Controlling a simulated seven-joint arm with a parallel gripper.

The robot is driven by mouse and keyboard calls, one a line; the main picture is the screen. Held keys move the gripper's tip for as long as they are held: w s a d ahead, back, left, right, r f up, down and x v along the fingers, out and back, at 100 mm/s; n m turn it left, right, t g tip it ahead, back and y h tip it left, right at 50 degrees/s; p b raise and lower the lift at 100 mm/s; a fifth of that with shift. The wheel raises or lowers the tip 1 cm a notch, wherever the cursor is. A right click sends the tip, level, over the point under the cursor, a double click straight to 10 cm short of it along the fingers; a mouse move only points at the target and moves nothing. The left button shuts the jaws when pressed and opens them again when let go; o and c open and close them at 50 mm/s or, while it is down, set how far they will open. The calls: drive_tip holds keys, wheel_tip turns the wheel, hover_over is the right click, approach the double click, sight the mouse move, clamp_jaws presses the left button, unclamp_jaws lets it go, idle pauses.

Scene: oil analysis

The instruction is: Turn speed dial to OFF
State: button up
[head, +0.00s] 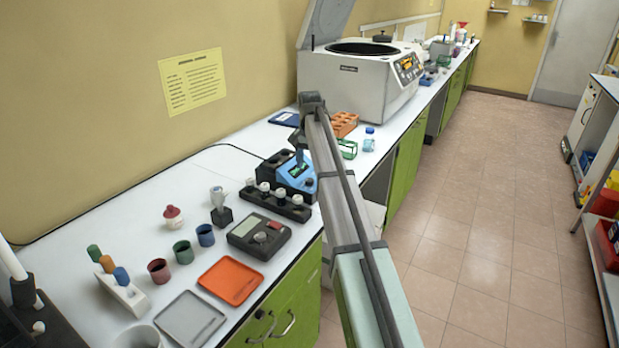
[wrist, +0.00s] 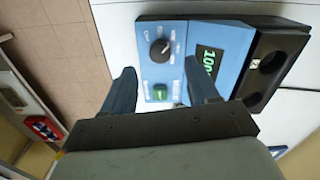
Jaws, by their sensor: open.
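In the wrist view, a blue control panel (wrist: 232,38) carries a black round speed dial (wrist: 159,50) with a light pointer mark and small labels around it. The labels are too small to read. Below the dial is a green button (wrist: 160,92); to its right is a dark display (wrist: 208,62) with green digits starting "100". My gripper (wrist: 159,66) is open, its two dark fingers apart on either side of the dial and button, with nothing between them. In the head view, the blue device (head: 286,179) stands on the bench under my gripper (head: 299,158), which partly hides it; the dial is not clear there.
A black rack with white-capped bottles (head: 277,201) stands just in front of the device. A dark grey instrument (head: 259,236) and an orange tray (head: 230,280) lie nearer. An orange block (head: 344,124) and a large white centrifuge (head: 350,80) stand beyond, lid raised.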

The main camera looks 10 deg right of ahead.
sight(310, 180)
drive_tip(key=shift+f, duration=2.8)
drive_tip(key=c, duration=1)
drive_tip(key=shift+c, duration=0.2)
